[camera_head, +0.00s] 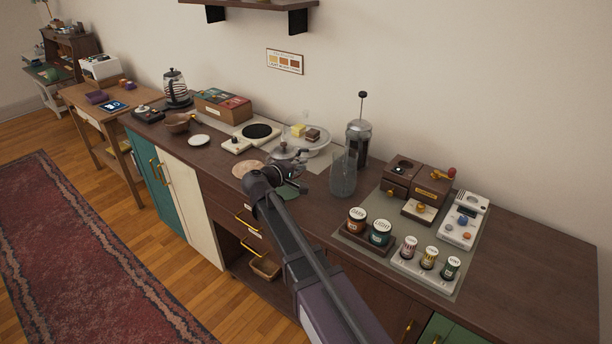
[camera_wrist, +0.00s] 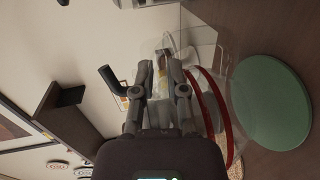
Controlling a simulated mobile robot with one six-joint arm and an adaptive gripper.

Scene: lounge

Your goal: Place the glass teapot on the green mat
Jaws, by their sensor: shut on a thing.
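The clear glass teapot (camera_head: 287,154) is at the middle of the counter in the head view, at the end of my arm. My gripper (camera_head: 276,174) is shut on it, though the fingers partly hide the hold. In the wrist view the teapot's transparent body (camera_wrist: 172,45) lies just beyond my gripper (camera_wrist: 165,88). The round green mat (camera_wrist: 270,102) lies flat and bare on the counter to the right there. In the head view the green mat (camera_head: 293,188) shows partly behind my gripper. I cannot tell whether the teapot touches anything below.
A tall clear glass vessel (camera_head: 343,176) stands close right of the teapot. A French press (camera_head: 358,141) and a glass cake stand (camera_head: 318,147) are behind. A round tan mat (camera_head: 247,169) lies to the left. Jars (camera_head: 380,232) and a grinder box (camera_head: 432,188) fill the right.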

